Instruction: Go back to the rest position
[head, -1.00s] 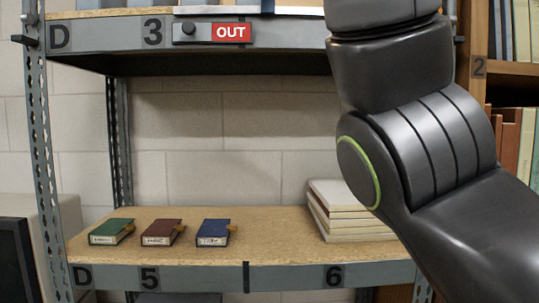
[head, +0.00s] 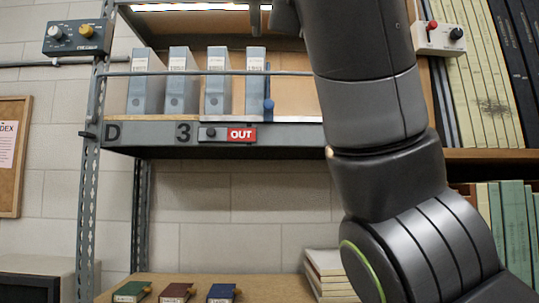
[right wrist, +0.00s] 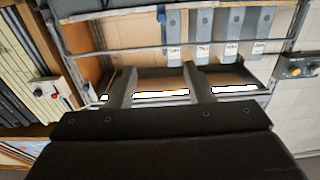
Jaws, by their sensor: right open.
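My right gripper (right wrist: 159,80) shows in the right wrist view. Its two fingers are apart with nothing between them, in front of a shelf rack that appears upside down there. In the head view my right arm fills the right side and rises past the top edge, so its gripper is out of that picture. My left gripper is in neither view.
Several grey box files (head: 183,82) stand on the shelf marked D 3, behind a rail (head: 300,73). Small green (head: 131,291), brown (head: 177,292) and blue (head: 223,292) boxes lie below, left of a stack of pale books (head: 328,272). A control box (head: 76,38) is at upper left.

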